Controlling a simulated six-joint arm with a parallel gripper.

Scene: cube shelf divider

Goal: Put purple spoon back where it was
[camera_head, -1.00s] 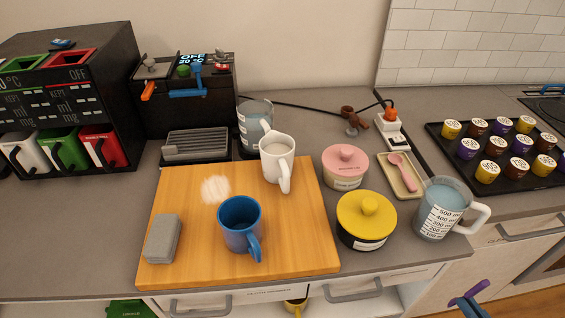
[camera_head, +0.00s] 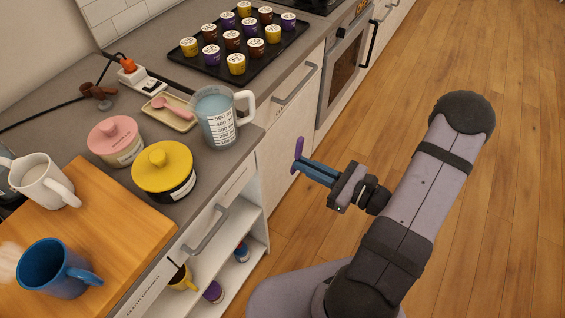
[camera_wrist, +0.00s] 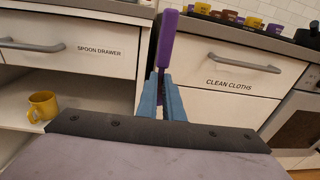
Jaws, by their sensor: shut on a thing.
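My gripper (camera_head: 318,172) is shut on the purple spoon (camera_head: 299,148) and holds it in the air in front of the counter cabinets. In the wrist view the purple spoon (camera_wrist: 167,38) stands upright between the blue fingers (camera_wrist: 163,95); its lower part is hidden by them. A closed drawer front labelled SPOON DRAWER (camera_wrist: 75,60) is left of the spoon. A closed drawer front labelled CLEAN CLOTHS (camera_wrist: 235,75) is to its right. A pink spoon (camera_head: 172,108) lies on a small beige tray (camera_head: 182,124) on the counter.
A measuring jug (camera_head: 213,115), a yellow-lidded jar (camera_head: 163,172) and a pink-lidded jar (camera_head: 117,140) stand near the counter edge. An open shelf below holds a yellow mug (camera_wrist: 42,106). The wooden floor (camera_head: 500,170) is clear.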

